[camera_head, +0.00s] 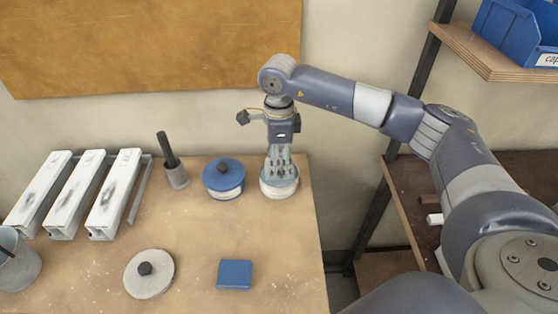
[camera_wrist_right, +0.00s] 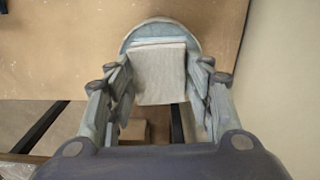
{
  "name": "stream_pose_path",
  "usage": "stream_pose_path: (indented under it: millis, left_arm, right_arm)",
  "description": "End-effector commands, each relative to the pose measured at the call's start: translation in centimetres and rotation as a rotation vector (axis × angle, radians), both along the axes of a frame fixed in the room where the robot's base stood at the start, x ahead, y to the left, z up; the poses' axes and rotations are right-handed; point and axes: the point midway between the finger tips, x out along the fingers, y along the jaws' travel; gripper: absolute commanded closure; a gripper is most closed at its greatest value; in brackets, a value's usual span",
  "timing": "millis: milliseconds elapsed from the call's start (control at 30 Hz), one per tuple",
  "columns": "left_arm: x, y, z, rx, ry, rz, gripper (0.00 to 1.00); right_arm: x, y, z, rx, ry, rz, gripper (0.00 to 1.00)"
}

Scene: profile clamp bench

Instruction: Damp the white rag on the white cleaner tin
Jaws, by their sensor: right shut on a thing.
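The white cleaner tin (camera_head: 279,190) stands near the right edge of the bench, right of a blue tin. My right gripper (camera_head: 280,168) points straight down over its top. In the right wrist view its fingers (camera_wrist_right: 160,90) are shut on the white rag (camera_wrist_right: 161,75), a pale folded cloth between them. Behind the rag, the round top of the white tin (camera_wrist_right: 160,30) shows. The rag is at the tin's top; the contact itself is hidden. In the head view I cannot make out the rag behind the fingers. My left gripper is out of view.
The blue tin (camera_head: 224,180) with a dark knob stands close by on the left. A blue block or cloth (camera_head: 235,274) and a pale knobbed disc (camera_head: 149,274) lie in front. A brush holder (camera_head: 177,178), white profiles (camera_head: 75,195) and a bucket (camera_head: 18,265) are further left.

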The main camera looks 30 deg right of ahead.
Motion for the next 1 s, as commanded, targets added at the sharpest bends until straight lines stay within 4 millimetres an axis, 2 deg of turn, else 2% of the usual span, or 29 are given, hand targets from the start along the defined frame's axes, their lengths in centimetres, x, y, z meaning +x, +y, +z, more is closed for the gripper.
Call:
stream_pose_path:
  millis: [33, 600, 1000]
  left_arm:
    - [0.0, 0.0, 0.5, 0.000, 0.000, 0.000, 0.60]
    - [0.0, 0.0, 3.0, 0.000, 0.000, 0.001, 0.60]
    - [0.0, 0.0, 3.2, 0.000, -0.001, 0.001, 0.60]
  right_arm:
    - [0.0, 0.0, 0.8, 0.001, -0.001, 0.000, 0.71]
    - [0.1, 0.0, 5.4, 0.001, -0.004, 0.000, 0.71]
    - [0.0, 0.0, 5.9, 0.000, -0.002, 0.000, 0.71]
